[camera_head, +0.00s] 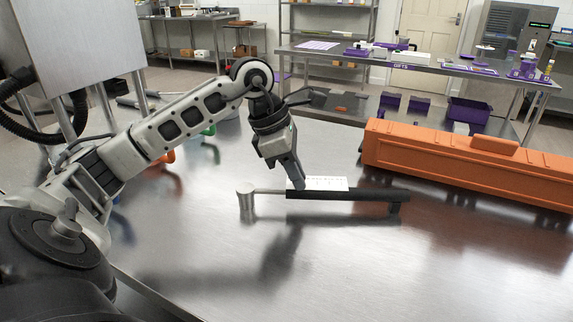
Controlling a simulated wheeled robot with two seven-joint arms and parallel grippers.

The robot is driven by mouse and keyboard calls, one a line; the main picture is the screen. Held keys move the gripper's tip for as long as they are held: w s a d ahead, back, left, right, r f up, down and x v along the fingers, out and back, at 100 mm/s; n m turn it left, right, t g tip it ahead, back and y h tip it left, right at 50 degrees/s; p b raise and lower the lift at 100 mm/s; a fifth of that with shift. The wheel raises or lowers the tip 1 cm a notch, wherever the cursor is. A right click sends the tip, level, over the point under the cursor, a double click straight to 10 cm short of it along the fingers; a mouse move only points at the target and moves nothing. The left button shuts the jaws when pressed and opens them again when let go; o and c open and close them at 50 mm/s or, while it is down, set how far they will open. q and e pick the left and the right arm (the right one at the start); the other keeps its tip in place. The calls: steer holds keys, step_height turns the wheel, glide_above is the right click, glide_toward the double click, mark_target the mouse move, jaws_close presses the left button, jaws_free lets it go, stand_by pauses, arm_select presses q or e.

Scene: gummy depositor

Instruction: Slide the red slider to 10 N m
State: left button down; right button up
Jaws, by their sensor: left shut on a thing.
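A torque tool lies across the steel table, with a round metal head (246,196) at its left end and a dark bar (350,195) running right. A white scale plate (327,184) stands along the bar's far side; its markings are too small to read. My left gripper (298,184) reaches down from above to the left end of the scale, its fingers shut at the bar. The red slider is hidden by the fingers; no red shows on the bar. My right gripper is out of view.
A long orange case (470,165) lies at the right, behind the tool's right end. Red and green items (163,160) sit partly behind my left arm. The steel table (330,265) is clear in front of the tool. A bench with purple items (400,60) stands behind.

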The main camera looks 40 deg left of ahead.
arm_select(q)
steer(key=c, duration=1.4)
jaws_free()
steer(key=p+v, duration=0.1)
steer(key=v, duration=1.5)
steer(key=shift+s, duration=0.1)
